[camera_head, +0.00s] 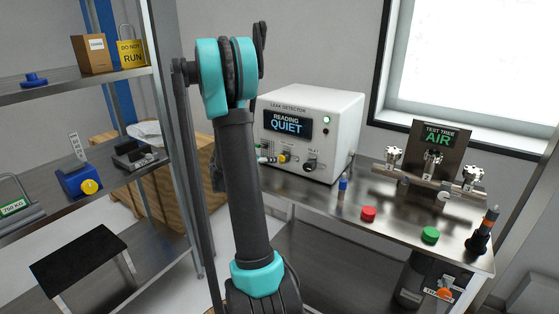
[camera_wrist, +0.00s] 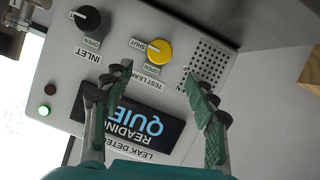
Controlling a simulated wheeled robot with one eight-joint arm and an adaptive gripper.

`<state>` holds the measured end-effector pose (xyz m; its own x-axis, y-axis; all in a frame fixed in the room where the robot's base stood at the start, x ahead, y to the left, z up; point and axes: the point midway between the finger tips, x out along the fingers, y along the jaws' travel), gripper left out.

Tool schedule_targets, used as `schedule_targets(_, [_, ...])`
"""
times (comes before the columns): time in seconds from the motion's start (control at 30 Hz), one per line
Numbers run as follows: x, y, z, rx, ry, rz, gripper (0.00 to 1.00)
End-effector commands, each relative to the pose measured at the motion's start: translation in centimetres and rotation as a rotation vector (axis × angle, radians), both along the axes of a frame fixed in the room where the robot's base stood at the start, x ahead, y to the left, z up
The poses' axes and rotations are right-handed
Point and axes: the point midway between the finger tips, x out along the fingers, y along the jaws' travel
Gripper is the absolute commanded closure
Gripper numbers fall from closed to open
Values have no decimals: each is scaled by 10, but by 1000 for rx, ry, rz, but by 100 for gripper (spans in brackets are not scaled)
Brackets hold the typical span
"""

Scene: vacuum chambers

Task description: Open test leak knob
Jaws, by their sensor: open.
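The test leak knob (camera_wrist: 158,51) is a round yellow knob on the leak detector's front panel. The wrist view shows the panel upside down, with a SHUT label at the knob's left and OPEN and TEST LEAK labels just below it. I cannot tell clearly which label the knob points to. The knob also shows small in the head view (camera_head: 286,157). My gripper (camera_wrist: 151,84) is open and empty, its green-padded fingers spread apart. In the wrist picture the knob lies beyond the fingertips, between their lines, apart from both. In the head view my arm hides most of the gripper.
The black inlet knob (camera_wrist: 85,18) sits beside the yellow one on the leak detector (camera_head: 335,115), whose display (camera_head: 287,122) reads QUIET. On the bench stand a test tree (camera_head: 440,150), red cap (camera_head: 368,213), green cap (camera_head: 430,234) and blue bottle (camera_head: 343,188). A shelf (camera_head: 80,90) stands left.

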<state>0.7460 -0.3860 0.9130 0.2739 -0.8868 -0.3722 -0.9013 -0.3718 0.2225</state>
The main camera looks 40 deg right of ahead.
Motion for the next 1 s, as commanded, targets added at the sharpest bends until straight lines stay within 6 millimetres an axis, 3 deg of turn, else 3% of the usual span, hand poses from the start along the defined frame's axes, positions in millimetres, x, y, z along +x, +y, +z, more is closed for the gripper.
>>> schedule_targets(0.3, [17,-57,-24,1,0,-1,42])
schedule_targets(0.5, [25,-81,-35,1,0,0,42])
schedule_targets(0.7, [28,-92,-39,1,0,1,42])
schedule_targets(1.0, [29,-92,-39,1,0,1,45])
